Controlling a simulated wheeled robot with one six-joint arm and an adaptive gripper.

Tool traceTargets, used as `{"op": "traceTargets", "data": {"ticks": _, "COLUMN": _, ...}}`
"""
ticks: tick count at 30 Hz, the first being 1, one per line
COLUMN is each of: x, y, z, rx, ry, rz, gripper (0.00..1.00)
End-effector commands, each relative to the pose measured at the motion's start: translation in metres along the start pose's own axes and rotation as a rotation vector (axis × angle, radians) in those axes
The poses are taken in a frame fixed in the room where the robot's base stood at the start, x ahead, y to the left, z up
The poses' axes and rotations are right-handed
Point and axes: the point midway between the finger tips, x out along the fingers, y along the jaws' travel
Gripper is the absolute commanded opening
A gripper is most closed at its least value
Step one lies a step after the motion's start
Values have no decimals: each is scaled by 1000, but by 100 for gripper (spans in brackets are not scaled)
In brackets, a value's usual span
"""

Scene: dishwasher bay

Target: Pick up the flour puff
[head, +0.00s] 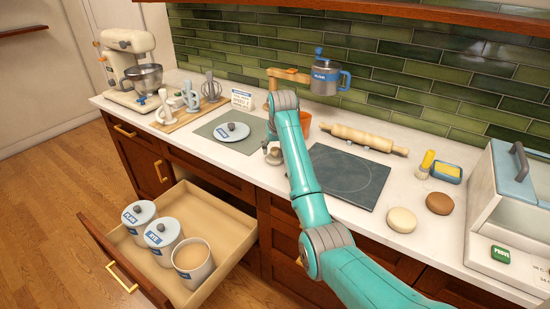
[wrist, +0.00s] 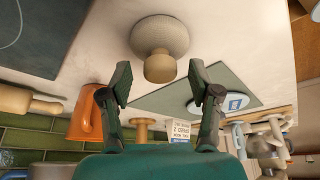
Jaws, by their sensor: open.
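What I take to be the flour puff, a pale round pad with a tan knob (wrist: 160,68), sits on the white counter in the wrist view. In the head view a small part of it (head: 273,158) shows beside my arm; the rest is hidden. My gripper (wrist: 160,84) is open and empty. Its two fingers point toward the puff, one to each side of the knob in the picture. The knob appears just beyond the fingertips, and I see no contact.
A grey-green mat (head: 226,144) with a lid (head: 231,132) lies left of the puff. An orange pot (head: 304,122) and dark hob (head: 350,178) are right. A rolling pin (head: 362,137) lies behind the hob. The open drawer (head: 232,243) holds three canisters.

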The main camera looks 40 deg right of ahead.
Motion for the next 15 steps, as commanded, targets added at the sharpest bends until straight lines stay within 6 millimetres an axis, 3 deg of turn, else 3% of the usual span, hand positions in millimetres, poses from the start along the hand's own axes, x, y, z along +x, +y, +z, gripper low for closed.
{"op": "traceTargets", "data": {"ticks": 10, "x": 10, "y": 0, "z": 0, "rx": 0, "ry": 1, "rz": 0, "gripper": 62}}
{"op": "traceTargets", "data": {"ticks": 11, "x": 10, "y": 0, "z": 0, "rx": 0, "ry": 1, "rz": 0, "gripper": 60}}
{"op": "traceTargets", "data": {"ticks": 15, "x": 10, "y": 0, "z": 0, "rx": 0, "ry": 0, "rz": 0, "gripper": 25}}
